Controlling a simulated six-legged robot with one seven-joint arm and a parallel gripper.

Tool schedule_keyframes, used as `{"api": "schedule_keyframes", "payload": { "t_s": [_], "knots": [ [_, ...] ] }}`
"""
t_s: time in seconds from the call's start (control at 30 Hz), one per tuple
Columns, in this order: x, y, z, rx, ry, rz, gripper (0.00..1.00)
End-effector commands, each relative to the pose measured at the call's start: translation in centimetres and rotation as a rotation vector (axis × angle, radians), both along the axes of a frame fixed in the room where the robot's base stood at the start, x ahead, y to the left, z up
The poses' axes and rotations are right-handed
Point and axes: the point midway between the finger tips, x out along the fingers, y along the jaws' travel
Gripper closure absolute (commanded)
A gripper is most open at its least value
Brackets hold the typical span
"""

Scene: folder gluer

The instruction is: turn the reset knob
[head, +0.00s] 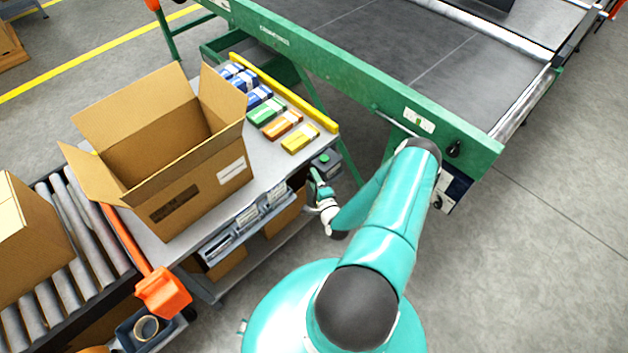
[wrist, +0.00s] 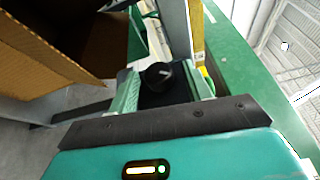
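The reset knob (wrist: 158,76) is black and round with a pale pointer mark, seen in the wrist view. It sits on a dark face that seems to belong to the small dark control box (head: 328,166) with a green button on top, at the table's right corner. My gripper (head: 317,182) is at the near side of that box. In the wrist view, my gripper (wrist: 160,72) is open, with one green finger on each side of the knob and a gap visible to each. In the head view the knob is hidden.
The grey table holds an open cardboard box (head: 195,150) and several small coloured cartons (head: 283,124) beside a yellow rail (head: 285,93). The green folder gluer frame (head: 360,75) runs behind and to the right. A roller conveyor (head: 95,235) is at left. Floor at right is clear.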

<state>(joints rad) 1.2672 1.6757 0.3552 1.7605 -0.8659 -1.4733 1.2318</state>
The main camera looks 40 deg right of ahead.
Motion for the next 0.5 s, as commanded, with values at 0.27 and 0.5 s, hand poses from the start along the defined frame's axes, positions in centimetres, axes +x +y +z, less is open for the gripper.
{"api": "schedule_keyframes", "payload": {
  "t_s": [0.27, 0.5],
  "knots": [
    [-0.02, 0.02, -0.01, 0.000, 0.000, 0.000, 0.93],
    [-0.02, 0.08, 0.08, -0.001, 0.030, 0.002, 0.93]
  ]
}}
